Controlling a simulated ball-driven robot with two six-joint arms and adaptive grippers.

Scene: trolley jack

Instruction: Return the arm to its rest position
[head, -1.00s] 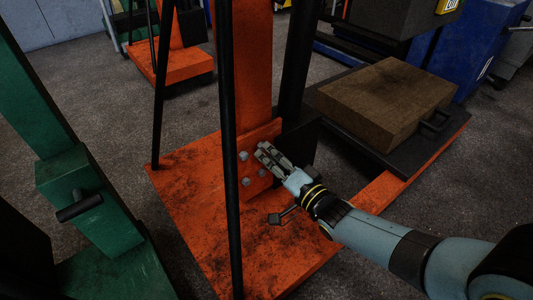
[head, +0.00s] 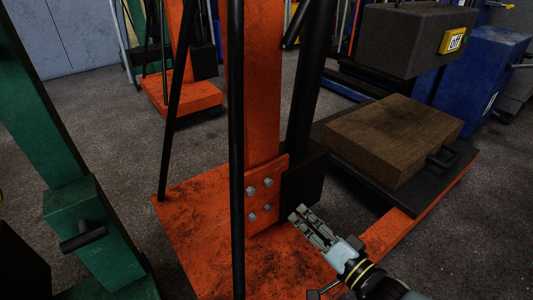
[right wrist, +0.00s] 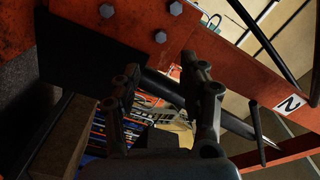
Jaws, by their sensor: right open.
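My right gripper (head: 302,214) is open and empty in the head view. It is above the orange base, in front of the black block (head: 305,180) at the foot of the orange column (head: 263,90). No contact with the jack is clear. A small lever (head: 322,291) shows at the bottom edge beside my right wrist, partly cut off. In the right wrist view the two fingers (right wrist: 163,80) stand apart with nothing held between them. Orange beams with bolts (right wrist: 160,37) lie beyond them. My left gripper is not seen.
A brown block (head: 395,135) rests on a black platform at right. A dark block with a yellow "off" label (head: 453,40) is above it. Thin black rods (head: 237,150) stand left of the column. A green post (head: 95,225) is at left. Grey floor (head: 120,140) lies between.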

